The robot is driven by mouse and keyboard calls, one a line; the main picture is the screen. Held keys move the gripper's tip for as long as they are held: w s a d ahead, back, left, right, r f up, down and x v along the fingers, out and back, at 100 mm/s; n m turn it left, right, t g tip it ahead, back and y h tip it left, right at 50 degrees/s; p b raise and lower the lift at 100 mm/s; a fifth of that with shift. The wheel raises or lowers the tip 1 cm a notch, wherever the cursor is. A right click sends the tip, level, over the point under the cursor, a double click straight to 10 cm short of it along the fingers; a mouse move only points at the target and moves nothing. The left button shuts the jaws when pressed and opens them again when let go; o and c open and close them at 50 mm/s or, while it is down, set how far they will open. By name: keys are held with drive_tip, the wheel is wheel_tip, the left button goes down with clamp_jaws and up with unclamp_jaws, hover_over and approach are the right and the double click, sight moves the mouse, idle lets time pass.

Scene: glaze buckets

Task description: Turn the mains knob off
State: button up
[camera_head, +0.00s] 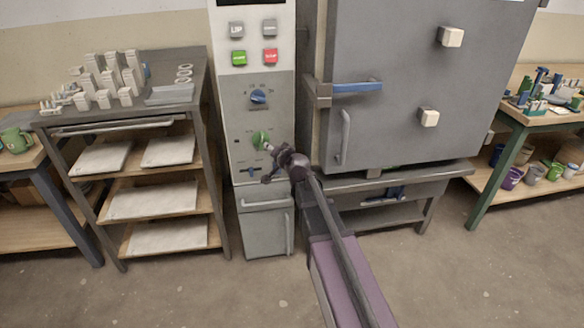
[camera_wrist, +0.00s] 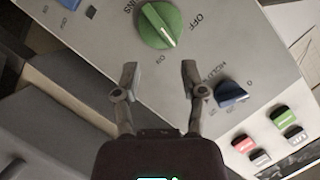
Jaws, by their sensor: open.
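The green mains knob (camera_head: 261,140) is on the grey front of the control cabinet, below a blue knob (camera_head: 258,97). In the wrist view the green knob (camera_wrist: 158,25) shows a pale line across it. The line's lower end lies between the ON and OFF marks, nearer ON. My gripper (camera_wrist: 159,75) is open and empty, with its two fingers apart on either side of the knob's line and short of it. In the head view my gripper (camera_head: 272,162) is just below and right of the knob, partly covering the panel there.
The blue knob (camera_wrist: 231,92) is close to one finger in the wrist view. Green and red buttons (camera_head: 254,57) sit higher on the panel. A large grey kiln door (camera_head: 415,80) with a blue handle (camera_head: 357,87) is at right. A shelf rack (camera_head: 150,203) stands at left.

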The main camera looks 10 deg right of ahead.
drive_tip(key=s+d+r+n+g+p, duration=0.1)
drive_tip(key=s+r+n+g+p, duration=0.1)
drive_tip(key=s+p, duration=0.4)
drive_tip(key=s+r+n+g+h+p, duration=0.1)
drive_tip(key=s+r+g+p, duration=0.1)
drive_tip(key=s+g+p, duration=0.2)
drive_tip(key=s+d+r+n+g+p, duration=0.1)
drive_tip(key=s+g+p, duration=0.3)
drive_tip(key=s+p, duration=0.4)
drive_tip(key=shift+s+d+r+n, duration=0.35)
drive_tip(key=shift+s+r+n, duration=0.5)
drive_tip(key=shift+s, duration=0.65)
drive_tip(key=s+d+f+g+h, duration=0.1)
drive_tip(key=s+d+g+h, duration=0.2)
drive_tip(key=s, duration=0.6)
drive_tip(key=shift+s+d+f+g, duration=0.3)
drive_tip(key=shift+s+d+g, duration=0.1)
drive_tip(key=shift+d+g, duration=0.25)
drive_tip(key=shift+n, duration=0.25)
